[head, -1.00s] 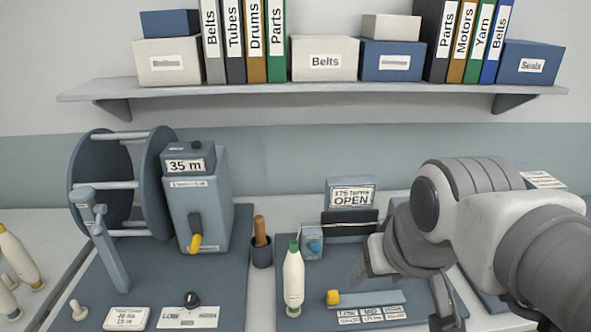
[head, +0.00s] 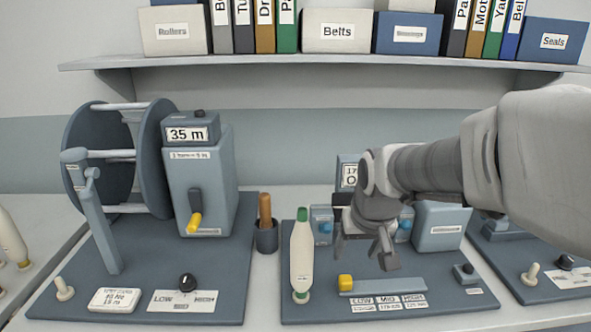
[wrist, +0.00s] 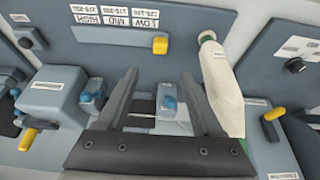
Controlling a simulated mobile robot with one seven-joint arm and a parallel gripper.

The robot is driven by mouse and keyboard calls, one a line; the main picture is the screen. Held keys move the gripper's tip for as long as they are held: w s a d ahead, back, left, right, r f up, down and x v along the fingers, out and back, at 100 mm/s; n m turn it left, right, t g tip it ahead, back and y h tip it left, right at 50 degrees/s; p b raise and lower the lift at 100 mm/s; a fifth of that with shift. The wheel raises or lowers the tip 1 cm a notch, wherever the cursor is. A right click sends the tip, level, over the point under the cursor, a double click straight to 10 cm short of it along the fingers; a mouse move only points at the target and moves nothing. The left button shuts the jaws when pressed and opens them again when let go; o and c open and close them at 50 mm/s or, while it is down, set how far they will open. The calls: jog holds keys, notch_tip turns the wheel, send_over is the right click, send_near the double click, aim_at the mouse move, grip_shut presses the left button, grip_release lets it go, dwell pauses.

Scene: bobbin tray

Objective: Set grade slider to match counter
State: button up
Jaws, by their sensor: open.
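The grade slider's yellow knob (head: 345,282) is at the left end of its blue-grey track (head: 395,285), above labels LOW, MID and HIGH with small number ranges. The knob (wrist: 160,45) also shows in the wrist view, beyond my fingertips at the LOW end. A counter box reading "35 m" (head: 188,134) sits on the crank machine at the left. A display sign (head: 348,176) at the back centre is mostly hidden by my arm; only "17" and "O" show. My gripper (head: 363,257) is open and empty above the board, behind the slider; its fingers (wrist: 158,76) are spread.
A white bobbin with a green top (head: 301,255) stands just left of the slider. Small blue-knobbed blocks (head: 321,225) stand behind it. A black knob with LOW and other labels (head: 187,282) is on the left board. A shelf (head: 320,60) of boxes and binders is above.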

aim_at(346, 278)
jog(key=b+x, duration=0.1)
jog(key=x, duration=1.1)
jog(key=shift+f+b, duration=0.3)
jog(key=shift+b, duration=0.05)
jog(key=shift+c, duration=0.3)
grip_shut()
dwell(0.5)
